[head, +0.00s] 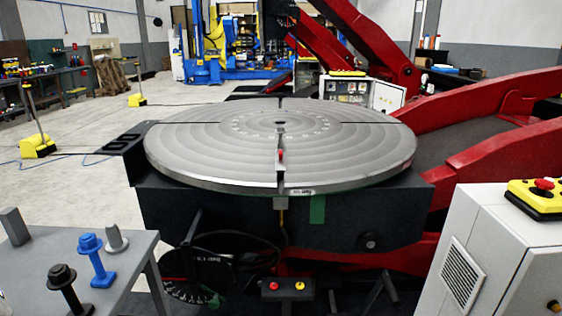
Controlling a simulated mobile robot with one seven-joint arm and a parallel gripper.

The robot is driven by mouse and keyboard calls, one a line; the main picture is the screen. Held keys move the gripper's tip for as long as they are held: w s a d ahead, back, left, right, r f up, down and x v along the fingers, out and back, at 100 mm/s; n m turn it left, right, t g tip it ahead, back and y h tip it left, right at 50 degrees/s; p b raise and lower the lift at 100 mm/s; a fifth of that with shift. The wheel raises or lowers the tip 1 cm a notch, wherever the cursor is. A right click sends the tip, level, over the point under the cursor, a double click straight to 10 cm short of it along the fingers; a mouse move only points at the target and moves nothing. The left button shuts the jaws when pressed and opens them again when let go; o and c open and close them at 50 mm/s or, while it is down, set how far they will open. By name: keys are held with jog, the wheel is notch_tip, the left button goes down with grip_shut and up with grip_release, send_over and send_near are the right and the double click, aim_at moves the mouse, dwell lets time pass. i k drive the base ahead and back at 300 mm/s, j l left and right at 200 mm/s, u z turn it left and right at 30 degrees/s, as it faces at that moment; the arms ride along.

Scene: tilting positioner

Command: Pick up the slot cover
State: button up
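The round grey turntable (220,155) has dark radial slots running out to its rim. A small piece with a red top (280,156) sits at the front slot, toward the near rim. It may be the slot cover, but it is too small to tell for sure. A side table (50,260) at the lower left bears a grey block (15,227), a blue bolt-like part (96,262), a black bolt-like part (66,290) and a grey pointed piece (115,240). My gripper is not in view.
The turntable sits on a dark base (350,222) with red arms (490,155) at the right. A white cabinet (490,250) with a yellow-and-red button box (540,196) stands at the lower right. Yellow-footed posts (38,146) stand on the left floor, which is otherwise largely open.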

aim_at(280, 162)
jog(key=i, duration=1.85)
